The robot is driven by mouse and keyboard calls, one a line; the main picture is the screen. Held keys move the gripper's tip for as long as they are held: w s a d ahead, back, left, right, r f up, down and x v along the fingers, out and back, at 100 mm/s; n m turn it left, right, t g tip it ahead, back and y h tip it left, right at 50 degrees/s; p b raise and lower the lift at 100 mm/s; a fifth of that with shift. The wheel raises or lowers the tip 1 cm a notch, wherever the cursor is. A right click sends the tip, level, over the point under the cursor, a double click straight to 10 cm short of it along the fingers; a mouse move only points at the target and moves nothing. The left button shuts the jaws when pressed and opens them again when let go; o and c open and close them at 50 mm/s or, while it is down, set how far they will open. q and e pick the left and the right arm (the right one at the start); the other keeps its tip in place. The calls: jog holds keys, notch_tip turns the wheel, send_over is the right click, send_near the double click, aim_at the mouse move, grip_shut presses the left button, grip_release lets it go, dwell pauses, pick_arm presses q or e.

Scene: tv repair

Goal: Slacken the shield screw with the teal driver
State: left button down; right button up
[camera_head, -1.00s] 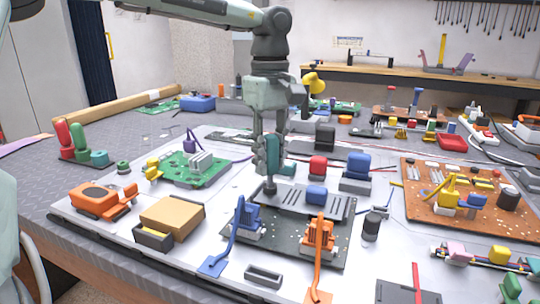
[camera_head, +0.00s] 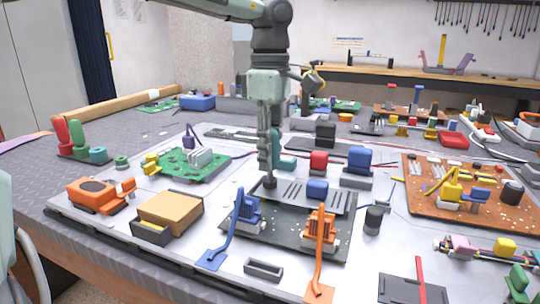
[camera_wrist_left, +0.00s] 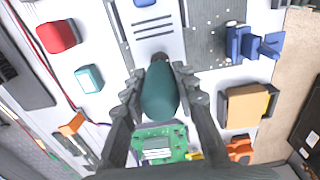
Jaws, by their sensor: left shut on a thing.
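My left gripper (camera_head: 268,158) points straight down over the slotted grey shield plate (camera_head: 325,197). It is shut on the teal driver (camera_wrist_left: 160,92), whose handle lies between both fingers in the left wrist view. In the head view the fingers hide most of the driver. Its lower end meets a dark round piece (camera_head: 270,183) at the shield's back left corner. I cannot see the screw head itself or whether the tip is seated in it. The shield (camera_wrist_left: 155,28) also shows in the left wrist view. My right gripper is not in view.
A teal block (camera_head: 285,163) and a red block (camera_head: 318,160) stand close to the right of the gripper. A green circuit board (camera_head: 190,165) lies to its left. Blue (camera_head: 245,215) and orange (camera_head: 319,228) parts stand in front.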

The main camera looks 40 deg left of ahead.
pick_arm(q)
jog(key=shift+f+n+b, duration=0.15)
jog(key=shift+n+b, duration=0.35)
jog(key=shift+n, duration=0.5)
jog(key=n, duration=0.3)
jog(key=n+b, duration=0.1)
jog(key=n, duration=0.3)
jog(key=shift+b, duration=0.4)
jog(key=shift+n, duration=0.8)
